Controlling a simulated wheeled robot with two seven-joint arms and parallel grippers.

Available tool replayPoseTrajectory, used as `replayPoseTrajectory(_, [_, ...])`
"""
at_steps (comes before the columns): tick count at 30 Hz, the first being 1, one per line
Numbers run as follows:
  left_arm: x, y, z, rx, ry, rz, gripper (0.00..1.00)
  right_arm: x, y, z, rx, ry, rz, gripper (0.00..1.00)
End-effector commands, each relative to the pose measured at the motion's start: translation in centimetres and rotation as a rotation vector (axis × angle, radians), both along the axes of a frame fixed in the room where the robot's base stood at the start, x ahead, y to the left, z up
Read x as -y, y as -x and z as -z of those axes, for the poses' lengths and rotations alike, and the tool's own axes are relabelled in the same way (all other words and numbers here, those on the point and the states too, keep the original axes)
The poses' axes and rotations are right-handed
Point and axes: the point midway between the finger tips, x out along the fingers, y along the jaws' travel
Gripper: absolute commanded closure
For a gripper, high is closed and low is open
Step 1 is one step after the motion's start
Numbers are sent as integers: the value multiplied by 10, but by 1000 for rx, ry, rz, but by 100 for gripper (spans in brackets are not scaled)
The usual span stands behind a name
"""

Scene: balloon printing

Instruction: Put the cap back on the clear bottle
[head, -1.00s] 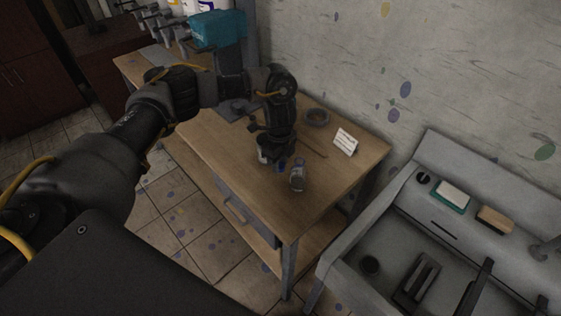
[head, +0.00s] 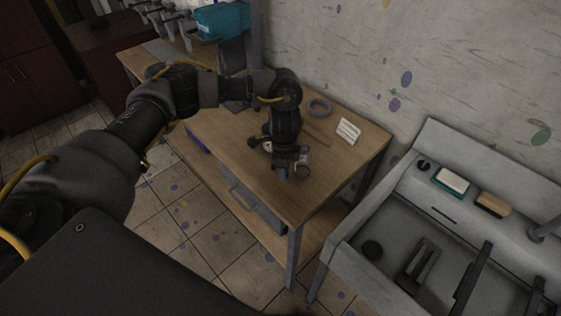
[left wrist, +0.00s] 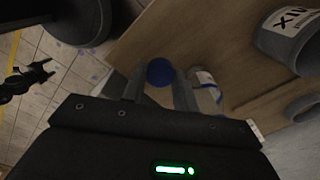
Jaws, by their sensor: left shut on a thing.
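My left gripper (head: 284,168) points down over the wooden table near its front edge. It is shut on a blue cap (left wrist: 160,72), which shows between the fingertips in the left wrist view. In the head view the cap (head: 283,175) shows just under the fingers. The clear bottle (left wrist: 207,92) stands just right of the cap in the left wrist view, apart from it, partly hidden by a finger. In the head view the bottle (head: 303,167) is right beside the gripper, also partly hidden. A dark claw-like shape at the wrist view's left may be my right gripper; its jaws are unclear.
A grey container with a lettered label (left wrist: 290,42) stands near the bottle. A grey ring-shaped dish (head: 319,106) and a white sign (head: 348,131) are farther back on the wooden table (head: 345,172). A sink (head: 365,225) stands to the right.

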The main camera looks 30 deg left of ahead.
Motion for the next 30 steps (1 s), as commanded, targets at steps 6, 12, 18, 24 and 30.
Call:
replayPoseTrajectory(6, [29, 35, -7, 4, 0, -220, 92, 1, 7, 16, -9, 1, 0, 26])
replayPoseTrajectory(12, [40, 85, -24, 7, -2, -405, 92, 1, 5, 47, -7, 1, 0, 26])
replayPoseTrajectory(18, [27, 103, -41, 5, 1, -359, 92, 2, 4, 70, -5, 3, -1, 26])
replayPoseTrajectory(24, [23, 91, -56, 1, 1, -352, 92, 2, 4, 76, -5, 3, -1, 26])
replayPoseTrajectory(30, [23, 90, -58, 0, 0, -351, 92, 2, 4, 74, -6, 2, -1, 26])
